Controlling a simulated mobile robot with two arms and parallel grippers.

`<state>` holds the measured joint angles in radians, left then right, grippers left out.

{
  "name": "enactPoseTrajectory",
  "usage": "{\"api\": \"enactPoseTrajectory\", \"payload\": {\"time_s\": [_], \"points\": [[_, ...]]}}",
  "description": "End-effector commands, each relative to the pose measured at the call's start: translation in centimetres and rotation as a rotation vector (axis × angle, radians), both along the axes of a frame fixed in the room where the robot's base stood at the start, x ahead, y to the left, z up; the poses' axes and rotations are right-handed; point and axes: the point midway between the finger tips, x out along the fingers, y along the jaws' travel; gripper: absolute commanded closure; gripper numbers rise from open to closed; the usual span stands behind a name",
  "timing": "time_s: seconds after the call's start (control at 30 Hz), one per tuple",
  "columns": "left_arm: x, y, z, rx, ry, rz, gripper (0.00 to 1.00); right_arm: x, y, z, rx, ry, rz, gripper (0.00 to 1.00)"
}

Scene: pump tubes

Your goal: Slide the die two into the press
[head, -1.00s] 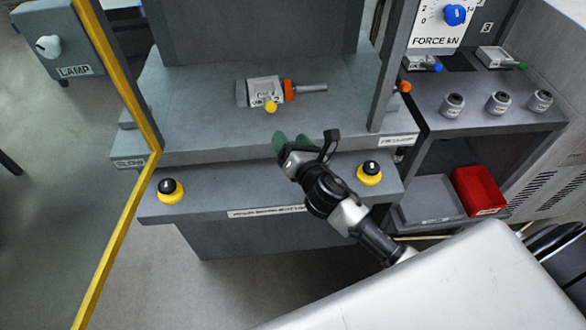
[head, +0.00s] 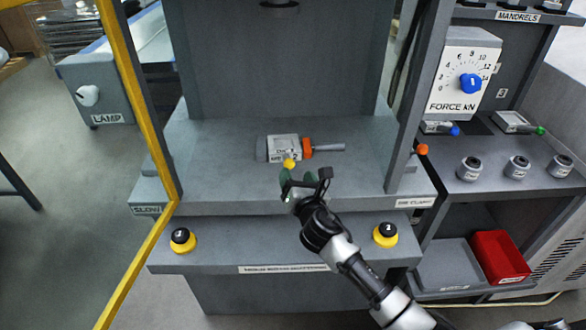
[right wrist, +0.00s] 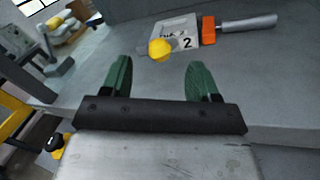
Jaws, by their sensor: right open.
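The die two (head: 283,147) is a light grey block on the grey press bed (head: 220,178), under the press opening. The right wrist view shows a "2" on its face (right wrist: 184,42). It has an orange collar and a grey rod on its right, and a yellow knob (right wrist: 160,49) on its near side. My right gripper (head: 299,178) is open and empty, just in front of the die. In the right wrist view its green fingers (right wrist: 158,78) are apart, with the yellow knob beyond the gap between them. My left gripper is not in view.
Two yellow-based black buttons (head: 182,240) sit on the front ledge. The orange-tipped die clamp lever (head: 422,150) is at the right post. A yellow guard frame (head: 147,110) stands left. The right bench holds other dies (head: 518,122) and several small cylinders, with a red bin (head: 499,257) below.

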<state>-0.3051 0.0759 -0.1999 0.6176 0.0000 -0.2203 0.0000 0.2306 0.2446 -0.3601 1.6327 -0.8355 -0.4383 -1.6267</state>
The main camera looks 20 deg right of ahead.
Motion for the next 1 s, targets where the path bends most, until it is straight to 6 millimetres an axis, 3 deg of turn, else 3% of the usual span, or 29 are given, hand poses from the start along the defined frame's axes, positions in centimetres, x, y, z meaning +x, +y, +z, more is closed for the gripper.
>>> {"api": "enactPoseTrajectory", "payload": {"time_s": [0.1, 0.3, 0.7, 1.0], "points": [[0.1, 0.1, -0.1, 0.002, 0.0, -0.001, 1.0, 2.1, 0.0, 0.0, 0.001, -0.001, -0.001, 0.39], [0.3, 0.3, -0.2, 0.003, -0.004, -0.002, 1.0, 4.1, -0.1, -0.1, 0.0, 0.0, 0.0, 0.39], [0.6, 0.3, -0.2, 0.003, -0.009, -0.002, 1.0, 4.5, -0.1, 0.0, 0.0, 0.0, 0.001, 0.41], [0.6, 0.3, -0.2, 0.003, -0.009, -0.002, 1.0, 4.5, -0.1, 0.0, 0.0, 0.0, 0.001, 0.87]]}}
